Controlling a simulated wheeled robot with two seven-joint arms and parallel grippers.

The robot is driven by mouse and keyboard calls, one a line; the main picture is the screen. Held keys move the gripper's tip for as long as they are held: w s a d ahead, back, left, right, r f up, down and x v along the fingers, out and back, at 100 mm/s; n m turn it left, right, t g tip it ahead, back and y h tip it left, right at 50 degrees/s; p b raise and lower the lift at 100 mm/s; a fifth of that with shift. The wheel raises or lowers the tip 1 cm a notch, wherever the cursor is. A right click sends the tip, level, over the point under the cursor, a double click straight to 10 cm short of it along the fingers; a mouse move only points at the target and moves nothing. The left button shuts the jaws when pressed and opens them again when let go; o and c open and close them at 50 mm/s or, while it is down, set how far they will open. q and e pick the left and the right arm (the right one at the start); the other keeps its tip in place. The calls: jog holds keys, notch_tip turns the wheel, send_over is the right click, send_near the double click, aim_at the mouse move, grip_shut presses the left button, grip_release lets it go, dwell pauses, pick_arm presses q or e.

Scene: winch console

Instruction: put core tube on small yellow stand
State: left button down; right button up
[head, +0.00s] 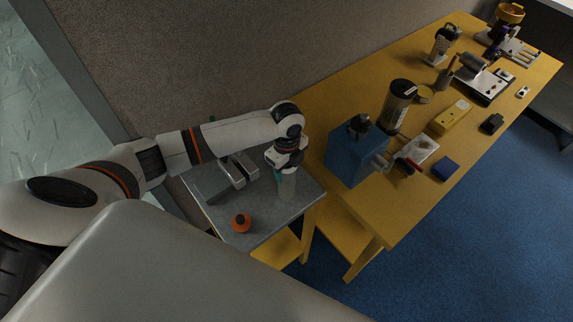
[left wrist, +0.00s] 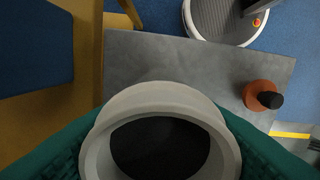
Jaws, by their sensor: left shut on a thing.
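The core tube (head: 287,187) is a pale grey open cylinder. My left gripper (head: 285,168) is shut on its upper part, over the right side of the small stand. The left wrist view looks into the tube's open mouth (left wrist: 160,88), between the gripper's green fingers. The small yellow stand has a grey top (head: 267,217) and yellow legs; its top also shows in the left wrist view (left wrist: 190,62). The tube looks upright. I cannot tell whether its lower end touches the stand top. My right gripper is not in view.
An orange and black knob-like thing (head: 241,222) stands on the stand's front; a grey metal block (head: 238,170) lies behind it. The long yellow table (head: 385,222) adjoins on the right, with a blue box (head: 350,157), a dark cylinder (head: 397,106) and several tools.

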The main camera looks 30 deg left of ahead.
pick_arm(q)
jog(key=shift+w+f, duration=0.1)
jog(key=shift+f, duration=0.05)
jog(key=c, duration=0.6)
grip_release()
notch_tip(320, 180, up, 12)
jog(key=shift+r+b, duration=0.15)
jog(key=shift+b, duration=0.85)
